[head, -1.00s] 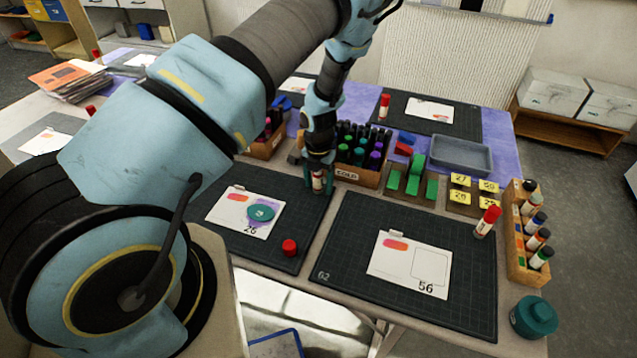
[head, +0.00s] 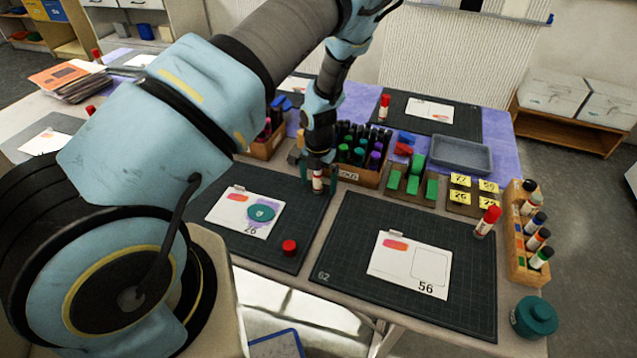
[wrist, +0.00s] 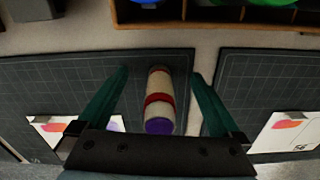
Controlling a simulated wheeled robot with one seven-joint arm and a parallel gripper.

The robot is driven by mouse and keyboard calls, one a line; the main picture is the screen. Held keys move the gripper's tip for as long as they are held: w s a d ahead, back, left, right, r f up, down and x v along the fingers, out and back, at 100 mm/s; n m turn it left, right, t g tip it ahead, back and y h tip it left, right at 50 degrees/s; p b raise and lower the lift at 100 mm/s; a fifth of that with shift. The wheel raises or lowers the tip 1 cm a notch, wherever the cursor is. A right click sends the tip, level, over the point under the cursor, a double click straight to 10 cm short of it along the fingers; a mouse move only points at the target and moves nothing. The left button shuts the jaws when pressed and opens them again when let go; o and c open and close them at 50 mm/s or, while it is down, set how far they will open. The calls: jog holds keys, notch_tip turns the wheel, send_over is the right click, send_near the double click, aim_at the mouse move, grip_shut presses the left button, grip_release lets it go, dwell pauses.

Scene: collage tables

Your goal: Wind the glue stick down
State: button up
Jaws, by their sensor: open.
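The glue stick (head: 318,182) stands uncapped on the far right corner of the dark mat (head: 265,259) with card 26. In the wrist view the glue stick (wrist: 158,100) has a whitish barrel, a red band and purple glue at its near end. My gripper (head: 318,188) is around it from above, and the open fingers in the wrist view (wrist: 160,90) show a gap on both sides of it. A red cap (head: 289,247) lies on the same mat, near its front edge.
A wooden crate of glue sticks (head: 359,171) stands just behind and right of my gripper. Card 26 (head: 232,221) carries a teal disc (head: 262,211) on a purple patch. The neighbouring mat (head: 345,215) holds card 56 and a red-capped stick (head: 487,221).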

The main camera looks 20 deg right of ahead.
jog(key=shift+r, duration=3.55)
